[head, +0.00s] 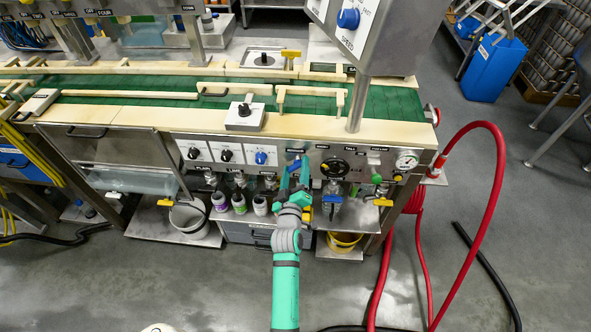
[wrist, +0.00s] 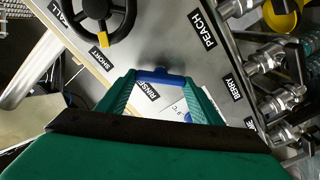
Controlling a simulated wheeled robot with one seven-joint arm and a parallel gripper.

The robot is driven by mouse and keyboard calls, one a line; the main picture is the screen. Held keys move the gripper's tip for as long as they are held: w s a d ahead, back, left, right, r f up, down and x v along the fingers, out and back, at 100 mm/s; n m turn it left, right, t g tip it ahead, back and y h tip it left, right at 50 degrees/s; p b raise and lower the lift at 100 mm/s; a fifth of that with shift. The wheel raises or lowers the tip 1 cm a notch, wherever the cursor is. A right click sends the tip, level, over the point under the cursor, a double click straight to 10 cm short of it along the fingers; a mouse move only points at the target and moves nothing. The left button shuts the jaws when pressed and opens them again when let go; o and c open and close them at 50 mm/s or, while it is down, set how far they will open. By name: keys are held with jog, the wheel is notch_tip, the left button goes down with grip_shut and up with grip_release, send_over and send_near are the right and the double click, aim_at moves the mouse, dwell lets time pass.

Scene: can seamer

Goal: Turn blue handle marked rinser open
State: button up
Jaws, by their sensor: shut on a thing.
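In the head view my gripper (head: 294,172) reaches up to the front panel right of the row of three knobs. The handle is mostly hidden there by the fingers.
A black handwheel (wrist: 105,25) and metal valves (wrist: 265,60) flank the handle. In the head view a black knob (head: 333,167) and a pressure gauge (head: 407,159) sit to the right. A red hose (head: 497,185) loops onto the floor. Bottles (head: 239,203) stand on the shelf below.

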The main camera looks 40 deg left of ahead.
jog(key=o, duration=1.1)
jog(key=shift+c, duration=0.2)
jog(key=v, duration=1.1)
jog(key=shift+a, duration=0.15)
